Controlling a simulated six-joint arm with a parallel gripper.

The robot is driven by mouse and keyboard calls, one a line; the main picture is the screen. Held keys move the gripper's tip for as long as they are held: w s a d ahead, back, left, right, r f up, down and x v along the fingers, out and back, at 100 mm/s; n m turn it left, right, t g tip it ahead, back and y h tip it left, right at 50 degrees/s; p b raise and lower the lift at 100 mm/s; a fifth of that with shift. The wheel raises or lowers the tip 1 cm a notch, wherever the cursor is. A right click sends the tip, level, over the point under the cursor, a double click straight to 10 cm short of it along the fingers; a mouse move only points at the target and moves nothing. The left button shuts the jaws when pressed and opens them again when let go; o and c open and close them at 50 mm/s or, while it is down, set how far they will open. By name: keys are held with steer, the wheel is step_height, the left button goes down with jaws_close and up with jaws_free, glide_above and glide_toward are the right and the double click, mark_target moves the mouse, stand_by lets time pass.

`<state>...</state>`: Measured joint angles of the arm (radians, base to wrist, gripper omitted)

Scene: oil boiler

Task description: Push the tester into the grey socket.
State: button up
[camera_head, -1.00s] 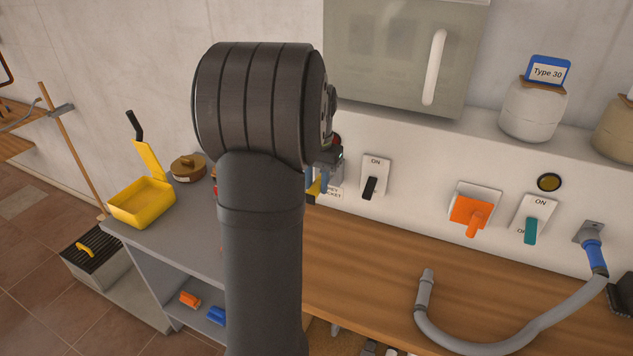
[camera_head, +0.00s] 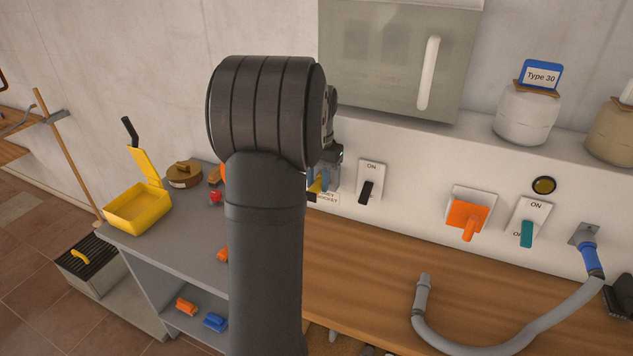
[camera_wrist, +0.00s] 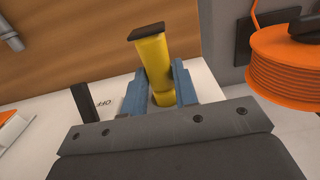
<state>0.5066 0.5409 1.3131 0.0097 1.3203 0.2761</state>
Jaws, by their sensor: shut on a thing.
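The tester is a yellow stick with a dark flat end, held between the blue fingers of my gripper (camera_wrist: 160,88). The tester (camera_wrist: 152,58) shows large in the wrist view, its dark end toward the top. In the head view my gripper (camera_head: 322,180) is at the wall panel, partly hidden behind my arm, with a little yellow of the tester (camera_head: 316,186) showing. A label partly reading "SOCKET" (camera_head: 328,198) is just below it. The grey socket cannot be made out, so I cannot tell whether the tester touches it.
A switch with a black lever (camera_head: 366,190) sits close right of my gripper. Farther right are an orange handle (camera_head: 467,219), a teal switch (camera_head: 527,233) and a grey hose (camera_head: 470,344). An orange cable coil (camera_wrist: 284,65) is at right in the wrist view. The wooden worktop (camera_head: 360,270) is largely clear.

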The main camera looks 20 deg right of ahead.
steer(key=shift+w+d, duration=0.2)
steer(key=o, duration=1.1)
steer(key=shift+r, duration=0.1)
steer(key=r, duration=1.7)
steer(key=shift+w+d+r, duration=0.15)
steer(key=shift+w+d, duration=0.1)
steer(key=f, duration=1.7)
steer(key=shift+s+a+f, duration=0.15)
steer(key=shift+s+a, duration=0.05)
steer(key=shift+a, duration=0.05)
steer(key=shift+s+a+f, duration=0.1)
steer(key=shift+s, duration=0.05)
